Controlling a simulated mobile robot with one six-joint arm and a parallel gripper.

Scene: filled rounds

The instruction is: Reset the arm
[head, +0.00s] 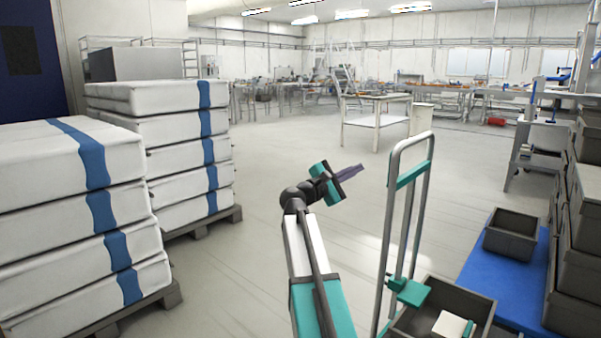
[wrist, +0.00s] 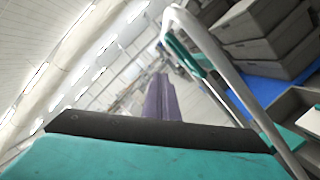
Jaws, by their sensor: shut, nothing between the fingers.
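My gripper (head: 350,173) is held up in the middle of the head view, at the end of my raised arm. Its two purple-grey fingers point right and lie together, with nothing between them. In the wrist view my gripper (wrist: 162,88) shows as closed fingers beyond the dark and teal housing. Nothing touches the fingers. The grey metal frame with teal parts (head: 420,200) stands to the right of my gripper, apart from it.
Stacks of white bales with blue bands (head: 165,128) stand on pallets at left. At right, a grey bin (head: 512,228) sits on a blue surface (head: 485,275) beside stacked grey crates (head: 580,250). A white table (head: 375,122) stands farther back. The floor between is clear.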

